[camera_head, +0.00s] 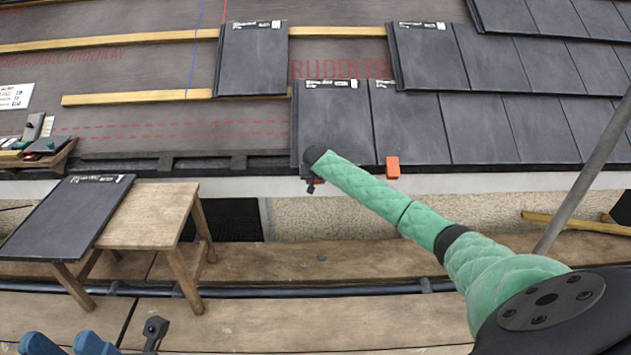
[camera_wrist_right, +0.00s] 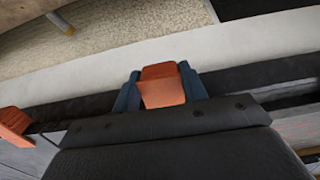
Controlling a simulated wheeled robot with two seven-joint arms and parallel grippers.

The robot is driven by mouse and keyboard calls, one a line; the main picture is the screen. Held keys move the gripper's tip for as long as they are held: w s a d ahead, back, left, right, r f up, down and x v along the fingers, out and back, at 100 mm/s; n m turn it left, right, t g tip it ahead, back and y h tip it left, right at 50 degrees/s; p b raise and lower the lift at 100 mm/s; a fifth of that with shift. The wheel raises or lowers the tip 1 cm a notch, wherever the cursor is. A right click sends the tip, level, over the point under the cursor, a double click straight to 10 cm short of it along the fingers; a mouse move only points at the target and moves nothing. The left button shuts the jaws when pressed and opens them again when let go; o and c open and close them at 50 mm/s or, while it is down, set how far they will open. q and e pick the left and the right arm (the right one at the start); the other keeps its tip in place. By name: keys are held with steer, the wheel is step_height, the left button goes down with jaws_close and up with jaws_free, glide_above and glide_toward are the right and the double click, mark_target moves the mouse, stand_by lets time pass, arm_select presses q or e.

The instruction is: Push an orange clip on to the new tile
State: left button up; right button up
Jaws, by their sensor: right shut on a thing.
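The new tile (camera_head: 333,125) is dark grey with a white label and lies at the left end of the lowest tile row, by the eave. My right gripper (camera_head: 312,184), mostly hidden behind its own wrist, is at the tile's lower edge. In the right wrist view its blue fingers are shut on an orange clip (camera_wrist_right: 162,86). The clip is against the tile's dark edge (camera_wrist_right: 165,125); I cannot tell whether it is seated. A second orange clip (camera_head: 392,167) sits on the row's lower edge further right. My left gripper (camera_head: 63,344) is open and empty at the bottom left, its blue fingers apart.
A wooden trestle table (camera_head: 165,205) with a spare tile (camera_head: 65,215) stands at the left on the plank walkway (camera_head: 320,265). A grey pole (camera_head: 590,175) slants up at the right. Another tile (camera_head: 250,60) lies higher on the battens. The walkway's middle is clear.

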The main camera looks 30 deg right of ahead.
steer(key=shift+w+d+r, duration=0.3)
steer(key=shift+w+r, duration=0.15)
steer(key=shift+w, duration=0.05)
stand_by(0.7)
steer(key=o, duration=1.5)
steer(key=shift+c, duration=0.2)
steer(key=shift+f, duration=0.1)
